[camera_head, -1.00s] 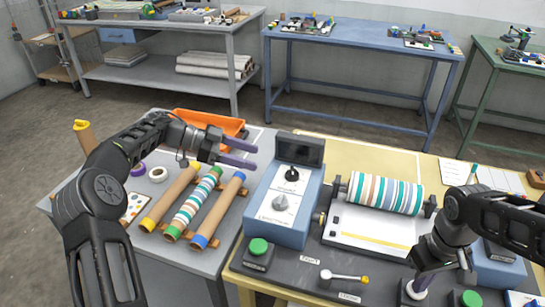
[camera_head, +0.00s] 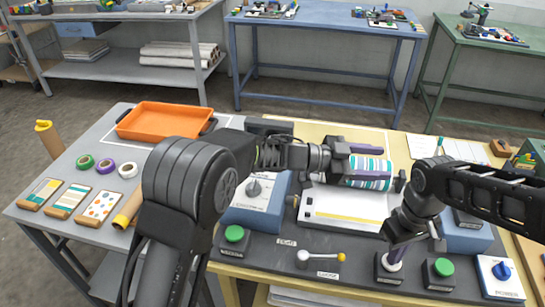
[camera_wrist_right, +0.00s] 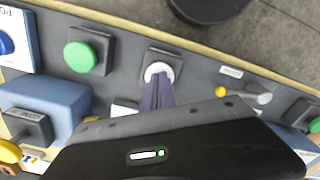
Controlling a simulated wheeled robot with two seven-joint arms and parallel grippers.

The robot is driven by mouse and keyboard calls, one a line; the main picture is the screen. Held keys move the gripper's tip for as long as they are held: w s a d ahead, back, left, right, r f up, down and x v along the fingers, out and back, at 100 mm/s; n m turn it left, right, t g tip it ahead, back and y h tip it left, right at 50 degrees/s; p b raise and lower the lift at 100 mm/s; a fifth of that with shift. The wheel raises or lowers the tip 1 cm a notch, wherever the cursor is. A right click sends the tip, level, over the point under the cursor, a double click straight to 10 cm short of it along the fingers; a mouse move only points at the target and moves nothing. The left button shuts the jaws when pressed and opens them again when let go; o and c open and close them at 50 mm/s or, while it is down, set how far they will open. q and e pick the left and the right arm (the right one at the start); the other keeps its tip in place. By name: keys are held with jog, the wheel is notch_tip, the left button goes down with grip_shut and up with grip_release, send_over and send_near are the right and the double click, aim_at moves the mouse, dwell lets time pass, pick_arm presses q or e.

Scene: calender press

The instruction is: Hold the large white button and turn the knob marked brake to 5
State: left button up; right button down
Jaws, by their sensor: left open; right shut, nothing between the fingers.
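The large white button (camera_head: 389,266) sits on a dark block at the front of the press, and also shows in the right wrist view (camera_wrist_right: 158,70). My right gripper (camera_head: 396,256) is shut with nothing between its fingers. It points down at the button, its tips (camera_wrist_right: 157,84) at the white cap; I cannot tell how far the cap is pressed. A grey knob (camera_head: 254,188) is on the blue control box (camera_head: 262,208); its marking is too small to read. My left arm hides the box's upper part. My left gripper (camera_head: 381,166) is open at the striped roller, right of the knob.
Green buttons (camera_head: 234,233) (camera_head: 443,267) stand left and right along the front edge. A lever with a yellow tip (camera_head: 320,257) lies between them. A blue power knob (camera_head: 501,271) is at far right. An orange tray (camera_head: 165,121) and tape rolls stand on the left table.

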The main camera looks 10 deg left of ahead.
pick_arm(q)
jog(key=w+a+f+n+t+y, duration=0.4)
jog(key=a+f+n+t+y, duration=0.15)
jog(key=n+t+y, duration=0.25)
jog(key=s+a+r+n+y, duration=0.1)
jog(key=s+a+n+y, duration=0.2)
jog(key=a, duration=0.3)
jog(key=s+a+n+y, duration=0.3)
jog(key=a+n+y, duration=0.2)
jog(key=a, duration=0.2)
jog(key=s+a+r+n+y, duration=0.1)
jog(key=s+a+n+y, duration=0.3)
jog(key=a+n, duration=0.1)
jog(key=shift+a+r+t, duration=0.3)
jog(key=shift+a, duration=0.55)
jog(key=shift+w, duration=0.1)
jog(key=x, duration=1.2)
